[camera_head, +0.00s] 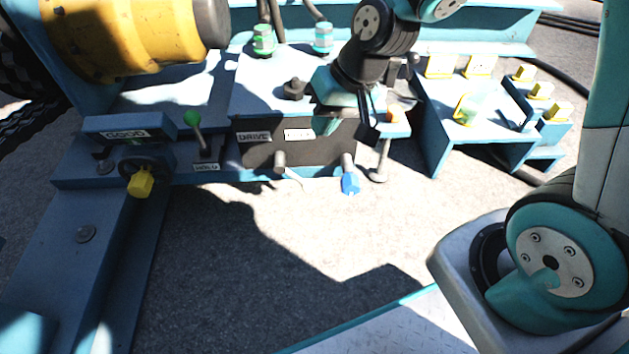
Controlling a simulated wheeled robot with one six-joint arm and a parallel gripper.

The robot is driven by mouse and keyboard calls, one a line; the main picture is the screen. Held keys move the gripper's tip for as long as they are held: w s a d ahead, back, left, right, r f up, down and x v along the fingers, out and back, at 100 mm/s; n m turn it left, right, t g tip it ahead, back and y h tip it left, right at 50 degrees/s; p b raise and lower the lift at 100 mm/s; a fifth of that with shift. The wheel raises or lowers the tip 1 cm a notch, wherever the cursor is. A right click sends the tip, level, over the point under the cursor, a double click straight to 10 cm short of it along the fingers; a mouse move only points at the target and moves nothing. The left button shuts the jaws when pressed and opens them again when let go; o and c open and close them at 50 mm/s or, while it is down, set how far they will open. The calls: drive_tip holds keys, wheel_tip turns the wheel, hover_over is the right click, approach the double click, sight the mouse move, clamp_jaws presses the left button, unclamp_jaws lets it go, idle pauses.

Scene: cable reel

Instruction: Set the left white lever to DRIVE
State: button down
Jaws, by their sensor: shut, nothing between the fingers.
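The left white lever (292,177) sits on a grey pivot low on the dark front panel (270,152). It is small and points down and to the right. A DRIVE label (254,137) is on the panel above and left of it, and a second white label (298,134) is above it, too small to read surely. My gripper (368,132) is shut and empty, in front of the panel's right part. It is right of and above the white lever, apart from it. My wrist hides part of the panel's top, and the fingertips are hard to make out.
A blue-tipped lever (350,183) hangs right of the white lever, close below my gripper. A green-knobbed lever (193,119) and yellow knob (140,183) are left. Open ground lies in front of the panel.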

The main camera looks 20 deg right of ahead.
sight(311, 182)
drive_tip(key=w+d+f+m, duration=0.2)
drive_tip(key=d+f, duration=0.1)
drive_tip(key=f, duration=0.4)
drive_tip(key=w+d+f+m+t+h+b, duration=0.1)
drive_tip(key=w+d+f+m, duration=0.1)
drive_tip(key=f, duration=0.5)
drive_tip(key=shift+w+d+f, duration=0.15)
drive_tip(key=shift+w+d, duration=0.4)
drive_tip(key=shift+w, duration=0.1)
drive_tip(key=b+x, duration=0.8)
drive_tip(key=x, duration=0.5)
drive_tip(key=shift+w+f, duration=0.2)
drive_tip(key=shift+f, duration=0.2)
